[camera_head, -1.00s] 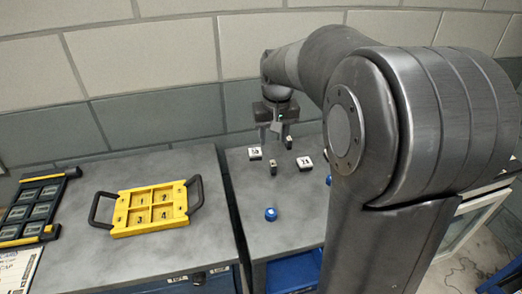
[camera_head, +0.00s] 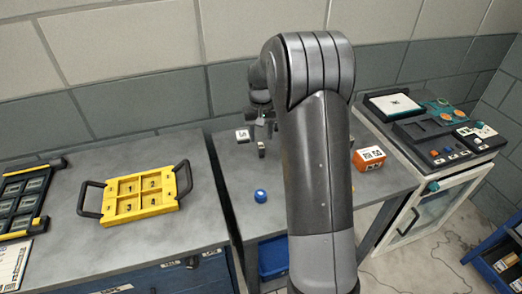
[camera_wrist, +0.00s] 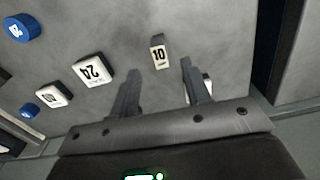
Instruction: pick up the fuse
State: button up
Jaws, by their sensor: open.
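The likely fuse is a small dark block with a pale face marked 10 (camera_wrist: 158,55), on the grey bench top; in the head view it is a small dark upright piece (camera_head: 261,149). My gripper (camera_wrist: 160,70) is open, its two fingers on either side of the line to this block, with nothing held. The block appears just beyond the fingertips; I cannot tell the gap in height. In the head view my arm hides most of the gripper.
A white-faced block marked 24 (camera_wrist: 94,70), another white-faced block (camera_wrist: 53,95) and blue round pieces (camera_wrist: 22,27) lie nearby. An orange box (camera_head: 370,158) stands right of my arm. A yellow tray (camera_head: 124,212) sits on the left bench.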

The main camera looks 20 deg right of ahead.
aim_at(261, 145)
notch_tip(261, 145, down, 5)
jog(key=shift+s+f, duration=0.1)
jog(key=shift+f, duration=0.1)
grip_shut()
dwell(0.5)
